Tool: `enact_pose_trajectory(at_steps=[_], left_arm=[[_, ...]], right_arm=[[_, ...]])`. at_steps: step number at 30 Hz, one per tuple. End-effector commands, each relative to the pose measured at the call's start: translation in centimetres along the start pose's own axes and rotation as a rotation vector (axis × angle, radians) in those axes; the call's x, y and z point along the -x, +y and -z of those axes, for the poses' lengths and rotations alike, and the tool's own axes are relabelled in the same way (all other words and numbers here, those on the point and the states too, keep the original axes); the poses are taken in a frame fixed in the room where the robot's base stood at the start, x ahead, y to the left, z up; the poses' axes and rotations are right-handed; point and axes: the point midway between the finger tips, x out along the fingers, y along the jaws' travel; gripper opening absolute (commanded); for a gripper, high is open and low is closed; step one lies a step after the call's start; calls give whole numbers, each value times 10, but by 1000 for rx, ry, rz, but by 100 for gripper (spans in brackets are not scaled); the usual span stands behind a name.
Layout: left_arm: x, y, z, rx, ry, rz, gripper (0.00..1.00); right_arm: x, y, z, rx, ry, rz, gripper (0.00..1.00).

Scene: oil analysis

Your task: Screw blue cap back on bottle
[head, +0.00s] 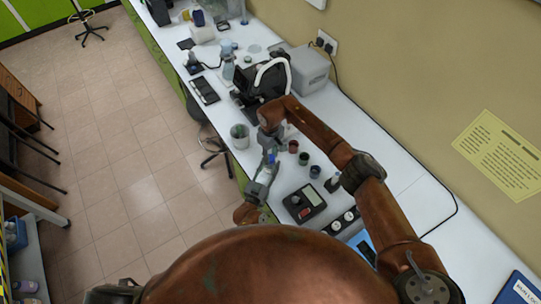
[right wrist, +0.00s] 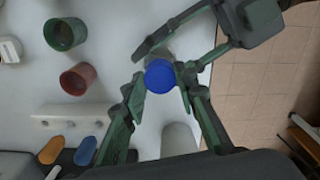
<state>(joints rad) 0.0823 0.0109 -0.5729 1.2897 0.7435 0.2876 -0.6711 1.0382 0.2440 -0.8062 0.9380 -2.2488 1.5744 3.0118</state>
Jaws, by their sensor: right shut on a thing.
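The blue cap (right wrist: 160,76) sits between the fingertips of my right gripper (right wrist: 162,90) in the right wrist view. In the head view my right gripper (head: 269,143) reaches down to the blue cap (head: 271,158) from above. The bottle is mostly hidden under the cap; a grey part of it shows between the fingers of my left gripper (right wrist: 165,52). In the head view my left gripper (head: 264,178) is below the cap, around the bottle. Whether the cap sits fully on the bottle's neck I cannot tell.
A red cup (right wrist: 78,77) and a green cup (right wrist: 65,33) stand beside the grippers. A whitish container (head: 240,135) is near the bench's left edge. The wall bounds the bench's right.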

Motion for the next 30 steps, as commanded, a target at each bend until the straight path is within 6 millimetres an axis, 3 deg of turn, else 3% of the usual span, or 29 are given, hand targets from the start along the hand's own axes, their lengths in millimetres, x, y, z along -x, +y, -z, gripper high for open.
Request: enact_pose_trajectory(at_steps=[7, 8, 15, 24, 30], left_arm=[[0, 3, 0, -1, -2, -4, 0], [0, 3, 0, -1, -1, -4, 0], [0, 1, 0, 0, -1, -2, 0], [0, 0, 0, 0, -1, 0, 0], [0, 0, 0, 0, -1, 1, 0]], right_arm=[[2, 0, 2, 1, 7, -2, 17], [2, 0, 2, 1, 7, -2, 27], [1, 1, 1, 1, 4, -2, 44], [3, 0, 1, 2, 1, -1, 44], [27, 0, 1, 2, 3, -1, 44]])
